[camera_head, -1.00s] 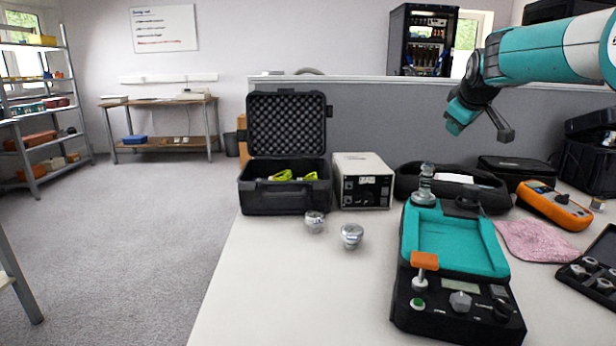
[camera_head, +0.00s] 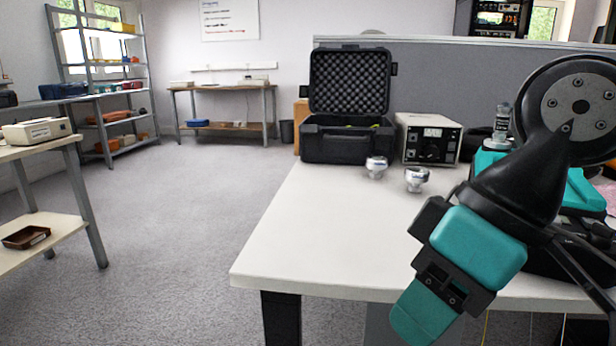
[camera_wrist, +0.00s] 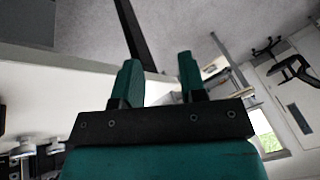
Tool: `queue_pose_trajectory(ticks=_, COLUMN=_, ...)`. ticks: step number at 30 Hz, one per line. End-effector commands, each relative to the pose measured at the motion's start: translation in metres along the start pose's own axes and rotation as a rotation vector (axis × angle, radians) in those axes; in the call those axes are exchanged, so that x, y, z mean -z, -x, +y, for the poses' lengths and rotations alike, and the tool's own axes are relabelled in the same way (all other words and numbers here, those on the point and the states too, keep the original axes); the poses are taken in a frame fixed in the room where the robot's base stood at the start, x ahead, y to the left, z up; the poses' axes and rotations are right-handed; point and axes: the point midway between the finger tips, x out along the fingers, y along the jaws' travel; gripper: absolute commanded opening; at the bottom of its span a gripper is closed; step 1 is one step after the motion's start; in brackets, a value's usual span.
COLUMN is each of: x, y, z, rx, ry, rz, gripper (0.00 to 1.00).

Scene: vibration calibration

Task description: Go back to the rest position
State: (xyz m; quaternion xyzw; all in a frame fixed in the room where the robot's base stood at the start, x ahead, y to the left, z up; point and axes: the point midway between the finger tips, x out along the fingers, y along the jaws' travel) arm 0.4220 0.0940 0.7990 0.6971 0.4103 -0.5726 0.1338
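My gripper (camera_head: 420,312) hangs large in the right foreground of the head view, in front of the white table's near edge, pointing down and to the left. In the wrist view its two teal fingers (camera_wrist: 160,80) stand apart with a clear gap and nothing between them. The teal and black calibration device (camera_head: 580,190) on the table is mostly hidden behind my arm.
Two metal knobs (camera_head: 377,167) stand on the white table (camera_head: 320,225). Behind them are an open black case (camera_head: 348,143) and a beige instrument (camera_head: 429,139). A side table (camera_head: 35,152) and shelf stand at left. The carpet between is free.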

Motion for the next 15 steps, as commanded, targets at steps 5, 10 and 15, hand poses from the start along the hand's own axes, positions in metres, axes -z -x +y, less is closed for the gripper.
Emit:
queue_pose_trajectory(ticks=5, x=-0.046, y=-0.036, z=0.02, rx=-0.014, ry=-0.115, rz=-0.034, gripper=0.38)
queue_pose_trajectory(ticks=10, x=-0.073, y=-0.05, z=0.037, rx=-0.047, ry=-0.202, rz=-0.053, gripper=0.38)
queue_pose_trajectory(ticks=15, x=-0.06, y=-0.018, z=0.026, rx=-0.046, ry=-0.194, rz=-0.051, gripper=0.38)
